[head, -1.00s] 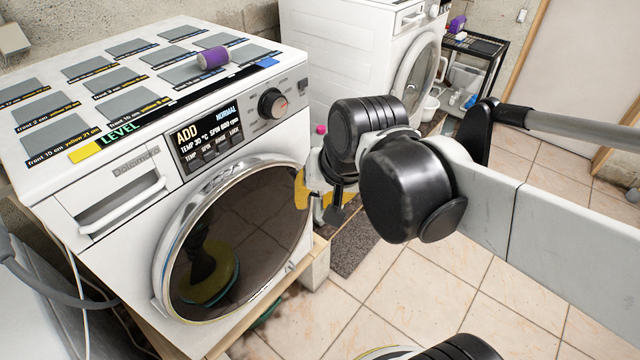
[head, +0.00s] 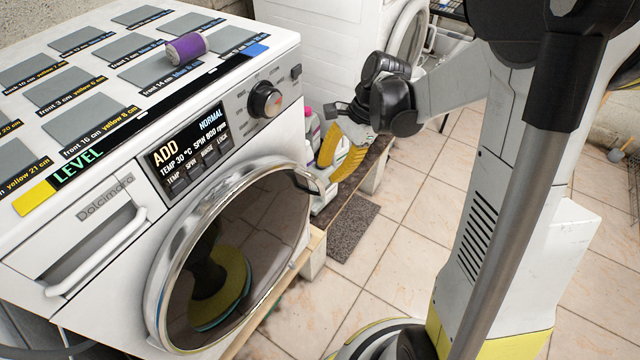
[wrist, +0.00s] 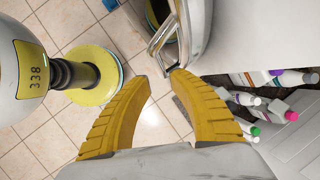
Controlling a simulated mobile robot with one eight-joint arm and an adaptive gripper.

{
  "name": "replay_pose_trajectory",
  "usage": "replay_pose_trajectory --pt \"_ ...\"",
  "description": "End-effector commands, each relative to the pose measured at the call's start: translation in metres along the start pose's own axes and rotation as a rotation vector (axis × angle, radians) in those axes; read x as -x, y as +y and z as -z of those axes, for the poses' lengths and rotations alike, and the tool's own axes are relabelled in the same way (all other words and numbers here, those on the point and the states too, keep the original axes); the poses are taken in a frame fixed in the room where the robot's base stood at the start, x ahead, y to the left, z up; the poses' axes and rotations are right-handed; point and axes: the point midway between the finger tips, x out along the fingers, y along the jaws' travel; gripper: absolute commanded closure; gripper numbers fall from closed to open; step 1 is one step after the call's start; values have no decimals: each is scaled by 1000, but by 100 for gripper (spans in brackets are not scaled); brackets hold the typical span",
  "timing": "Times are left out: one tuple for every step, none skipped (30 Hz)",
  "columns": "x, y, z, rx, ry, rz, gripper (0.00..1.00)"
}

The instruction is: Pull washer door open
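The white washer (head: 110,225) stands at left in the head view. Its round, chrome-rimmed dark glass door (head: 255,250) looks closed against the front. The door's metal handle (head: 308,182) sticks out at the rim's upper right. My gripper (head: 332,164) has yellow fingers and is just right of the handle. In the wrist view my gripper (wrist: 160,76) is open, its fingertips apart with nothing held between them. The handle (wrist: 162,42) lies just beyond the fingertips, near the right one. Whether they touch is not clear.
A purple spool (head: 186,47) lies on the washer top. Bottles (wrist: 262,100) stand right of my fingers, beside the washer. A second white washer (head: 330,45) stands behind.

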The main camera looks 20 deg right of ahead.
Motion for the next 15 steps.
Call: replay_pose_trajectory --pt "-15 0 1 2 0 -1 75" --pt "-21 0 1 2 0 -1 75" --pt "-28 0 1 2 0 -1 75" --pt "-34 0 1 2 0 0 75" --pt "-39 0 1 3 0 0 75" --pt "-45 0 1 3 0 0 75" --pt "-49 0 1 3 1 0 75" --pt "-52 0 1 2 1 0 75" --pt "-56 0 1 2 1 1 75" --pt "-58 0 1 1 1 1 75" --pt "-60 0 1 1 1 1 75" --pt "-62 0 0 1 1 1 75" --pt "-63 0 0 1 1 1 75" --pt "-64 0 0 1 1 1 75" --pt "-64 0 0 1 1 1 75"
